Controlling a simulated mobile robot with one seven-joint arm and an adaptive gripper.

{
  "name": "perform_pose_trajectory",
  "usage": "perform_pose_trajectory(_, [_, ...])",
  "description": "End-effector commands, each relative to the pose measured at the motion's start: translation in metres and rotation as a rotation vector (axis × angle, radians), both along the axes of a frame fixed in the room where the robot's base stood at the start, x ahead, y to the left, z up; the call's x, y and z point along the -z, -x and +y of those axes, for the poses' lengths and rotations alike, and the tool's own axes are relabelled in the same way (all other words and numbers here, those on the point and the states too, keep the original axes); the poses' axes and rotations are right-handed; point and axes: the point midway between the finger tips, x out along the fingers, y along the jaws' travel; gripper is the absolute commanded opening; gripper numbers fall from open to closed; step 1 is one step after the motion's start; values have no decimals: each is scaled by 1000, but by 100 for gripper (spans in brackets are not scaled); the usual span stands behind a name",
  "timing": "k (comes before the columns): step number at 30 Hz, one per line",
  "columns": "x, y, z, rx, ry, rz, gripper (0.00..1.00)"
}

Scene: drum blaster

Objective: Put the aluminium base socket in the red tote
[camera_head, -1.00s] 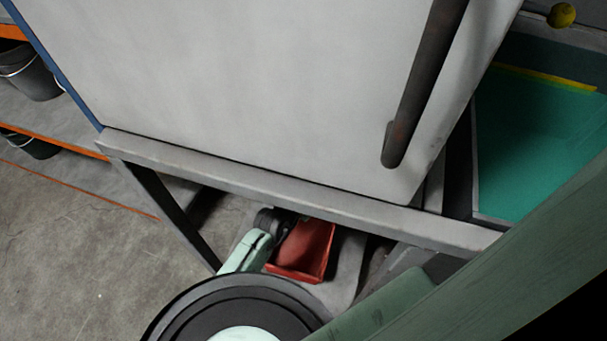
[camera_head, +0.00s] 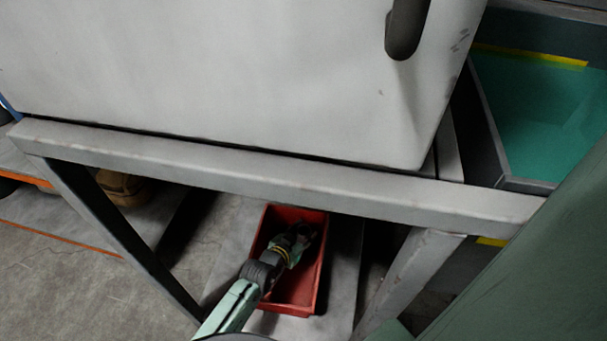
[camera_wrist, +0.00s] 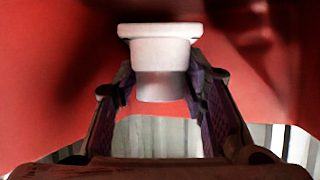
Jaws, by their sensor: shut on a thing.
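The red tote (camera_head: 319,262) stands on the floor or a low shelf under the metal frame in the head view. My arm reaches into it from the lower left, and my gripper (camera_head: 302,238) is inside or just above its opening. In the wrist view, my gripper (camera_wrist: 162,95) is shut on the aluminium base socket (camera_wrist: 160,52), a pale round piece with a wider flange at its top. Red tote walls (camera_wrist: 60,75) surround it there. Whether the socket touches the tote floor I cannot tell.
A grey metal frame beam (camera_head: 270,184) runs over the tote, with a leg (camera_head: 412,280) to its right and another to its left. A large pale cabinet (camera_head: 220,70) sits above. A green-lined bin (camera_head: 545,115) is at the right.

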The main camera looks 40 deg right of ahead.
Motion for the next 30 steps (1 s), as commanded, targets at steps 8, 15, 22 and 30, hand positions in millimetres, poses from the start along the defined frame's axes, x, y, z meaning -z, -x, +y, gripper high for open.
perform_pose_trajectory(8, [23,0,0,0,2,-1,0])
perform_pose_trajectory(15, [27,0,0,0,2,-1,0])
perform_pose_trajectory(22, [27,0,0,0,0,0,50])
perform_pose_trajectory(30, [27,0,0,0,0,0,59])
